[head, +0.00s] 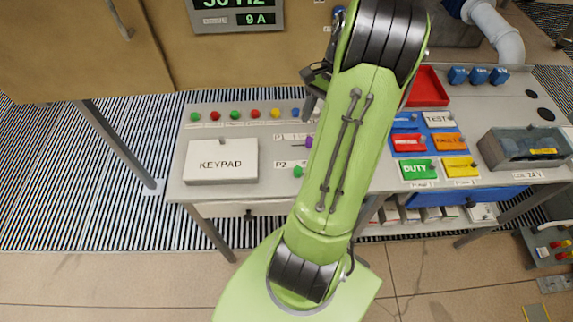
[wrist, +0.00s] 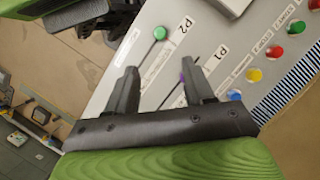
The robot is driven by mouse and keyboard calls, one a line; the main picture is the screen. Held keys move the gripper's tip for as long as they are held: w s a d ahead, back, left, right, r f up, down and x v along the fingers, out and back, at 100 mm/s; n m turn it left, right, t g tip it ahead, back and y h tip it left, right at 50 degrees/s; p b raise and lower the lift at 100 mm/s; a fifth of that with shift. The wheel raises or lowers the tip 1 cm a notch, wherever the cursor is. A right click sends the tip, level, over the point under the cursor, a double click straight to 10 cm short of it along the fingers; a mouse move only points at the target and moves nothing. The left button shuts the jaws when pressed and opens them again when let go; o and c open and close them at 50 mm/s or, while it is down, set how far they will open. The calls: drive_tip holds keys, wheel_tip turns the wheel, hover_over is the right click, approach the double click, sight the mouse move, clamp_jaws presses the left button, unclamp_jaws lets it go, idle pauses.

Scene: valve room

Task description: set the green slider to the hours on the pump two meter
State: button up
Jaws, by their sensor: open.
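The green slider knob (head: 298,171) sits on the slot marked P2, low on the grey desk panel, partly beside my arm. In the wrist view the green slider (wrist: 160,33) is at one end of its slot, beyond my fingertips and apart from them. My gripper (wrist: 158,78) is open and empty over the panel; in the head view it is mostly hidden behind my arm. A wall display (head: 237,10) reads 30 Hz and 9 A, with its top cut off. I cannot tell which pump it belongs to, and no hours reading shows.
A purple slider (head: 309,142) on P1 is close by my right finger in the wrist view (wrist: 182,76). A row of coloured buttons (head: 234,114) lies behind. The keypad box (head: 221,161) is left; a red tray (head: 428,87) and labelled blocks (head: 418,170) are right.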

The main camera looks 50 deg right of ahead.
sight(298, 169)
drive_tip(key=b+x, duration=0.3)
drive_tip(key=x, duration=1.2)
drive_tip(key=shift+s+f, duration=0.1)
drive_tip(key=shift+f, duration=0.2)
clamp_jaws()
